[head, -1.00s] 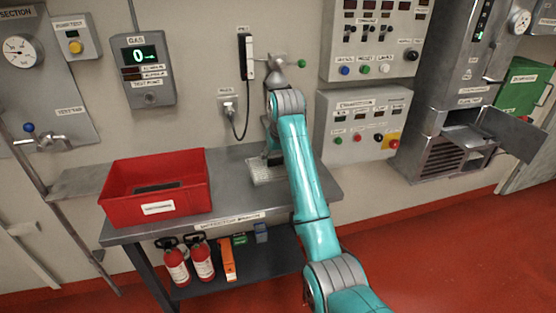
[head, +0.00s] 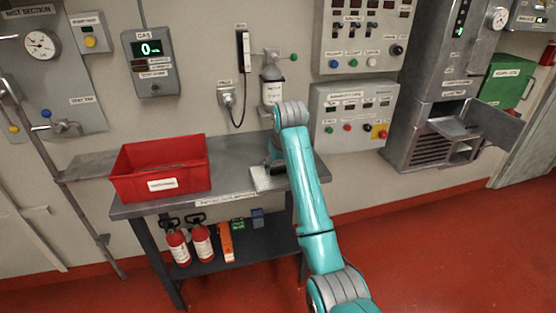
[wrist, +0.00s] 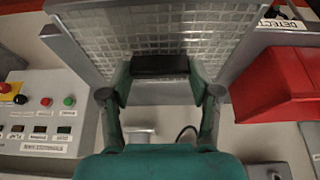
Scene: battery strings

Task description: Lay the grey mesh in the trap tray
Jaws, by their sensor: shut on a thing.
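The grey mesh (wrist: 165,22) is a flat wire grid in a plain grey frame. It fills the top of the wrist view. My gripper (wrist: 160,78) is shut on the dark block at the mesh's near edge. In the head view the mesh (head: 268,180) shows as a pale patch at the bench's right part, partly behind my arm. I cannot tell whether it touches the bench. The open bay (head: 452,128) of the metal cabinet at the right holds a tray-like shelf, apart from my gripper; I cannot read its label as the trap tray.
A red bin (head: 160,185) stands on the left of the grey bench (head: 228,190). A bottle (head: 272,85) hangs on the wall behind my arm. Control panels (head: 352,115) line the wall. The cabinet's door (head: 495,125) sticks out. Red floor at the right is clear.

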